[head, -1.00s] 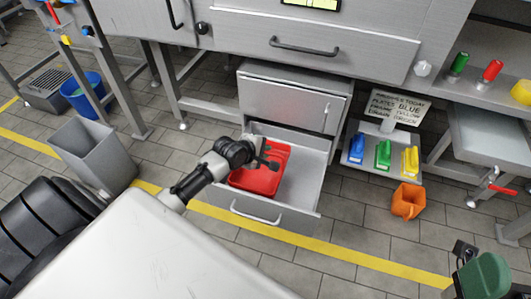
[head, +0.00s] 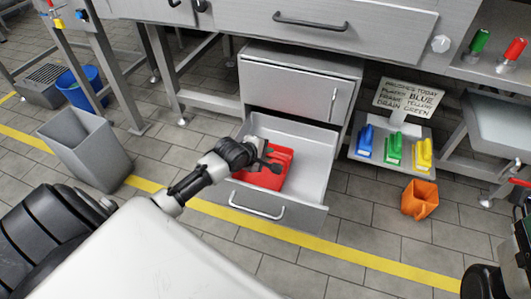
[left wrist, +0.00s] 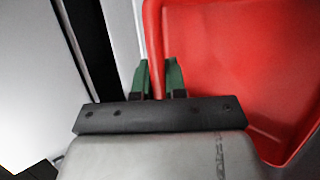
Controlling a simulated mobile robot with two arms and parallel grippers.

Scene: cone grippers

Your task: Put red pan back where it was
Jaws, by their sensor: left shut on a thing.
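The red pan (head: 283,165) shows at the left part of the open drawer (head: 316,184) in the head view. Whether it rests on the drawer floor or hangs just above it, I cannot tell. My left gripper (head: 271,158) reaches over the drawer front and partly hides the pan. In the left wrist view, its two green fingertips (left wrist: 159,80) are shut on the rim of the pan (left wrist: 235,60), which fills the right side. My right gripper does not show in the head view.
A grey bin (head: 85,150) stands left of the drawer. At right are blue, green and yellow brushes (head: 394,150) on a low shelf, a sign (head: 408,99) and an orange container (head: 420,199) on the floor. The drawer handle (head: 256,207) faces me.

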